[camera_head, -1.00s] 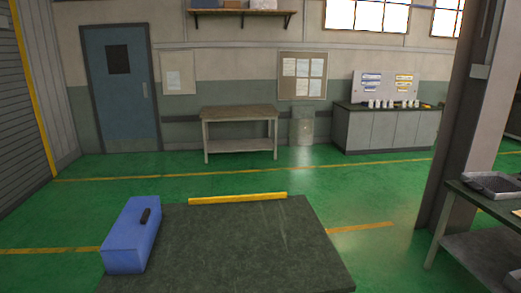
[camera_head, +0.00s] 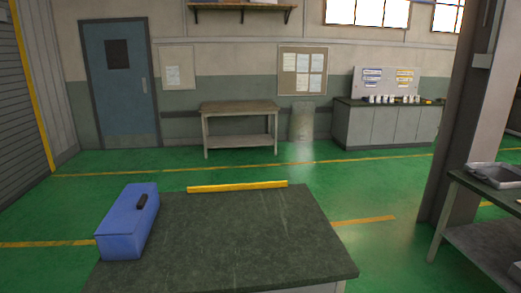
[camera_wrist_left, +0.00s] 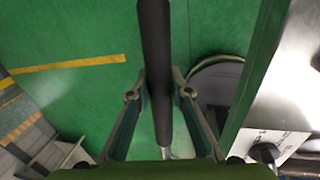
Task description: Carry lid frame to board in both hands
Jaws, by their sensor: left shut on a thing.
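In the left wrist view a long dark bar (camera_wrist_left: 155,40) runs down the picture between the fingers of my left gripper (camera_wrist_left: 160,94). My left gripper is shut on this bar, which looks like part of the lid frame. Only this stretch of it shows; the rest of the frame is out of view. Neither gripper shows in the head view, and my right gripper is in no frame. I cannot make out the board for certain.
A dark green table (camera_head: 230,235) stands ahead, with a blue box (camera_head: 128,222) at its left and a yellow strip (camera_head: 237,187) along its far edge. A pillar (camera_head: 462,130) and a bench with a metal tray (camera_head: 497,174) stand right. A panel with a dial (camera_wrist_left: 280,110) shows in the wrist view.

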